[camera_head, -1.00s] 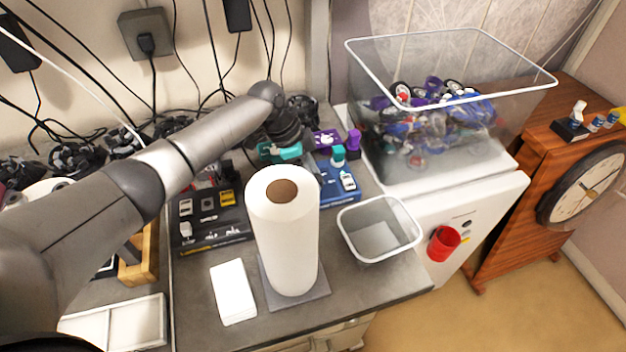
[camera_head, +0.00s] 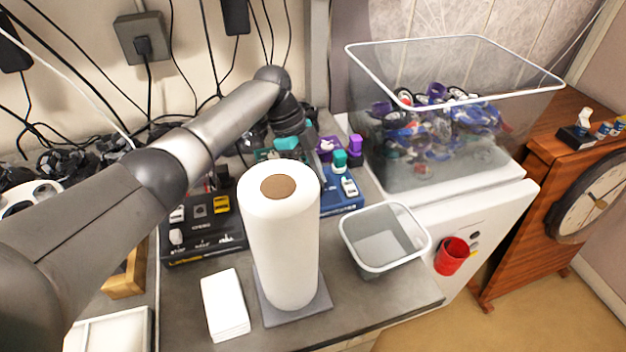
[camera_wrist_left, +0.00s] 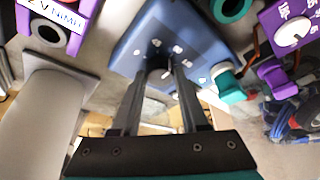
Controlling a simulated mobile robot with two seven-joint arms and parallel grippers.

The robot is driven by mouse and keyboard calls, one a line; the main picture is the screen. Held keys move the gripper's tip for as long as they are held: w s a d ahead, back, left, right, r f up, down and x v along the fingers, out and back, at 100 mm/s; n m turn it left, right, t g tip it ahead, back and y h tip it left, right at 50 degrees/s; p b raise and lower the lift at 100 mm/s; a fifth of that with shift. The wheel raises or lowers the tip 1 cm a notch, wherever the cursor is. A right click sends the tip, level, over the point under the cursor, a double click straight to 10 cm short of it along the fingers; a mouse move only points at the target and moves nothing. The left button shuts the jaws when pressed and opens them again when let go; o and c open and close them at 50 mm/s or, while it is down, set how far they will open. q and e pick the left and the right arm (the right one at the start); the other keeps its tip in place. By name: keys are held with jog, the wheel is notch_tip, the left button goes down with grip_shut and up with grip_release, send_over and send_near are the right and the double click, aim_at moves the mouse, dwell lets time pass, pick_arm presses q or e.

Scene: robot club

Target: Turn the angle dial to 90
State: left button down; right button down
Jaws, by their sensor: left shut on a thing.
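A blue box (camera_head: 342,195) stands behind the paper roll in the head view. In the left wrist view, its face (camera_wrist_left: 190,40) carries white marks and a small dark knob (camera_wrist_left: 158,62), apparently the angle dial. The tips of my left gripper (camera_wrist_left: 160,72) meet at this knob and are shut on it. Its setting is too small to read. In the head view, the paper roll hides the fingertips. A purple box with a white dial (camera_wrist_left: 293,32) sits at the right of the wrist view. My right gripper is in neither current view.
The white paper roll (camera_head: 280,245) stands close in front of the arm. A black box with switches (camera_head: 205,232) is to its left, a grey bin (camera_head: 383,242) to its right. A large clear bin of parts (camera_head: 450,170) stands at the back right. Cables hang on the wall.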

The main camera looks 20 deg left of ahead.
pick_arm(q)
jog(key=shift+f, duration=0.1)
jog(key=shift+c, duration=2.1)
grip_release()
jog(key=v, duration=1.5)
jog(key=shift+r+p, duration=0.2)
jog(key=shift+p, duration=0.25)
jog(key=shift+d, duration=0.15)
